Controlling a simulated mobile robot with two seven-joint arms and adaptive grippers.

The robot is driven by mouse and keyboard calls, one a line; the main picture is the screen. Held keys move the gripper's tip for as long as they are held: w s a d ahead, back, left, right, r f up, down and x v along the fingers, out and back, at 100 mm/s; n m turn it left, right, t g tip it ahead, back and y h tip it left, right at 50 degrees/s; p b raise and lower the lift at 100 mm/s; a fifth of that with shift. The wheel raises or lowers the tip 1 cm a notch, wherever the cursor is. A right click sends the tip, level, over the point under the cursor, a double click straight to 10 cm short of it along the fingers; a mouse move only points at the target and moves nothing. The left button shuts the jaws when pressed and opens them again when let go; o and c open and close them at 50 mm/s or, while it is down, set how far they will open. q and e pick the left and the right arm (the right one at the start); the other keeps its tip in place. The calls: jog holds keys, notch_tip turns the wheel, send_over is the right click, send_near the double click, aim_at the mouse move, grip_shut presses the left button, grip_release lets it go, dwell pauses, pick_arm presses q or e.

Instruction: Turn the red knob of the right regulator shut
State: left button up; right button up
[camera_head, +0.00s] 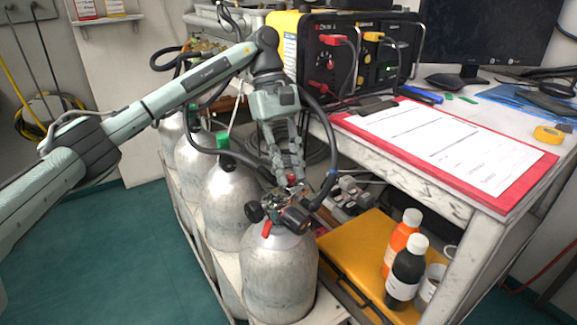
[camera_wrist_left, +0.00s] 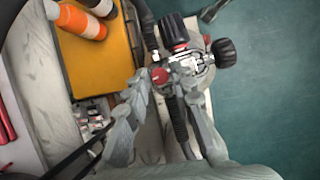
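The regulator (camera_head: 284,205) sits on top of the front grey cylinder (camera_head: 275,275), with black knobs and hoses. A small red knob (camera_head: 291,179) is on its far side, right at my left gripper (camera_head: 289,168). In the wrist view the red knob (camera_wrist_left: 159,75) lies between the fingertips of my left gripper (camera_wrist_left: 165,85), close to the left finger. The fingers are apart, with a gap by the right finger; I cannot tell whether the left one touches the knob. My right gripper is out of view.
More cylinders (camera_head: 226,195) stand in a row behind, one with a green valve (camera_head: 222,140). To the right are a yellow case (camera_head: 345,250), an orange bottle (camera_head: 400,240), a black bottle (camera_head: 406,272) and a bench with a red clipboard (camera_head: 540,165). Hoses loop around the gripper.

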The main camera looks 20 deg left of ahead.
pick_arm(q)
jog(key=shift+o, duration=1)
jog(key=v, duration=1.2)
jog(key=shift+s, duration=0.1)
